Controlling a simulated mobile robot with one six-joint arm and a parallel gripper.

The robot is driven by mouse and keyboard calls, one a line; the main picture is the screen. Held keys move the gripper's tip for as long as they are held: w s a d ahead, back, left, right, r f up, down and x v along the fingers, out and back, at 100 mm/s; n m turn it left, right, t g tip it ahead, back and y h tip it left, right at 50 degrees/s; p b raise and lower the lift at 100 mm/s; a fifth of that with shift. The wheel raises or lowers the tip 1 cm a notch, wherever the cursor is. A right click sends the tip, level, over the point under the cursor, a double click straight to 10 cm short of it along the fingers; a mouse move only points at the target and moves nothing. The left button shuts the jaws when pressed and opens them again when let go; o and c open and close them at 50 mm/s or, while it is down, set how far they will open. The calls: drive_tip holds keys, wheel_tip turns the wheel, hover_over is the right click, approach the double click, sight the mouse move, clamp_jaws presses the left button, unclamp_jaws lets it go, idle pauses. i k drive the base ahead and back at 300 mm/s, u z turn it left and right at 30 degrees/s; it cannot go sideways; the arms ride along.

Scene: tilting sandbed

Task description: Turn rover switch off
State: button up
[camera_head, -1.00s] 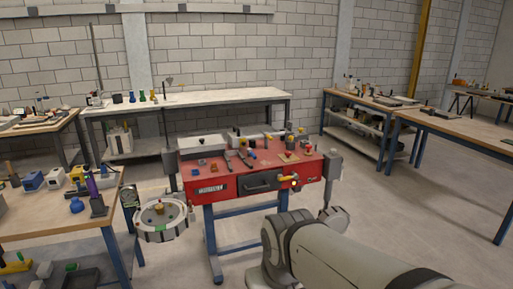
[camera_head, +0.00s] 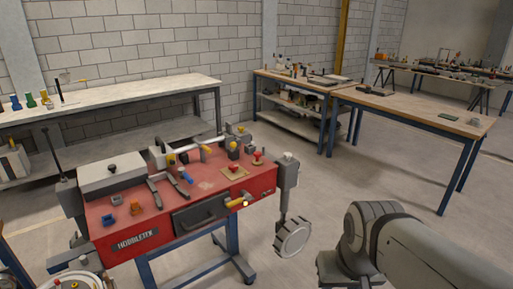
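A red bench (camera_head: 118,229) with a dark drawer front and handle stands left of centre, on blue legs. On its top, two red knobs sit toward the right end: one on a pale plate (camera_head: 234,170), one on a small base (camera_head: 258,157). A yellow handle (camera_head: 238,201) sticks out at the bench's front right edge. I cannot tell which of these, if any, is the rover switch, and no rover can be made out. My arm shows at the lower right, apart from the bench. My gripper's fingers are not in view.
A grey post with a round wheel-like part (camera_head: 293,237) stands at the bench's right end. A grey box (camera_head: 112,176) and dark tools lie on the bench top. Wooden tables (camera_head: 410,108) stand behind right. The floor between bench and tables is clear.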

sight(233, 167)
drive_tip(key=u, duration=0.25)
drive_tip(key=i, duration=1.45)
drive_tip(key=u, duration=0.85)
drive_tip(key=k, duration=0.8)
drive_tip(key=u, duration=0.2)
drive_tip(key=i, duration=0.8)
drive_tip(key=z, duration=0.1)
